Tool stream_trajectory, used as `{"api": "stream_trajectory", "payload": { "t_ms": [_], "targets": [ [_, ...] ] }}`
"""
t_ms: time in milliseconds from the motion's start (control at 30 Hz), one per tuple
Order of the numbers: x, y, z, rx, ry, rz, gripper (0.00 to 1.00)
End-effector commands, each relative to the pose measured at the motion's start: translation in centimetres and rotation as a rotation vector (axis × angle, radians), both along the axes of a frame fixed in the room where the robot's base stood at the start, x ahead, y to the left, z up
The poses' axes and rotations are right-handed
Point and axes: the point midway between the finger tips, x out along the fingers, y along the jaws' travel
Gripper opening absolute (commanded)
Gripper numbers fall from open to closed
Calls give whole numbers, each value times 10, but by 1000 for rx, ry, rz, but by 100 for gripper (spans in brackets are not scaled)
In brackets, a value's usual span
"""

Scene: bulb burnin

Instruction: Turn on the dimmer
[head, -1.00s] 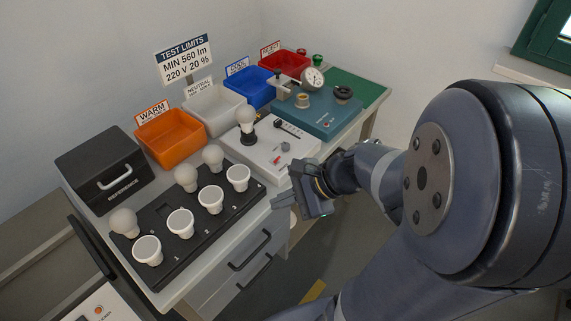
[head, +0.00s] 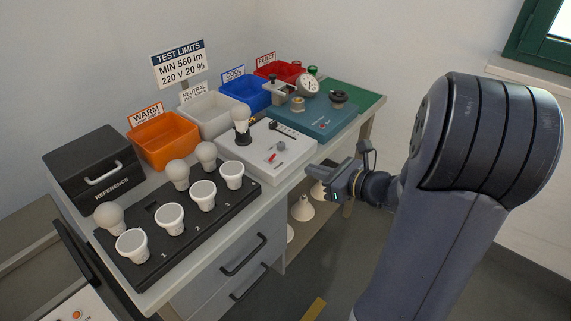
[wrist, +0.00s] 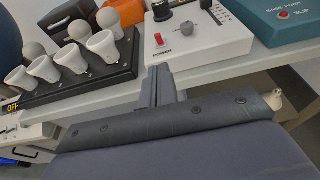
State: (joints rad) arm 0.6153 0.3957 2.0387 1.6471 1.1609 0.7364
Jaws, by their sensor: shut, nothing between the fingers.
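The dimmer appears to be the white box (head: 255,158) in the middle of the bench, with a lit-looking bulb (head: 241,118) upright in a black socket, a red switch (head: 270,157), a grey knob (head: 281,146) and a slider (head: 279,128). In the wrist view the red switch (wrist: 158,39) and grey knob (wrist: 188,28) sit near the box's front edge. My gripper (head: 316,178) is shut and empty, in front of the bench and right of the white box, apart from it. In the wrist view its closed fingers (wrist: 159,72) point toward the box's front edge.
A black bulb rack (head: 192,229) stands left of the white box. A teal tester (head: 314,118) stands to its right. Orange (head: 166,143), grey (head: 209,112), blue (head: 244,93) and red bins line the back. The floor before the bench is free.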

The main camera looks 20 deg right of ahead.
Motion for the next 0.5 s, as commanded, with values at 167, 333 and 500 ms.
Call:
{"api": "stream_trajectory", "payload": {
  "t_ms": [167, 333, 500],
  "targets": [
    [4, 4, -2, -1, 1, 3, 0],
    [21, 17, -8, -1, 1, 6, 0],
    [44, 34, -16, -2, 1, 7, 0]
  ]
}}
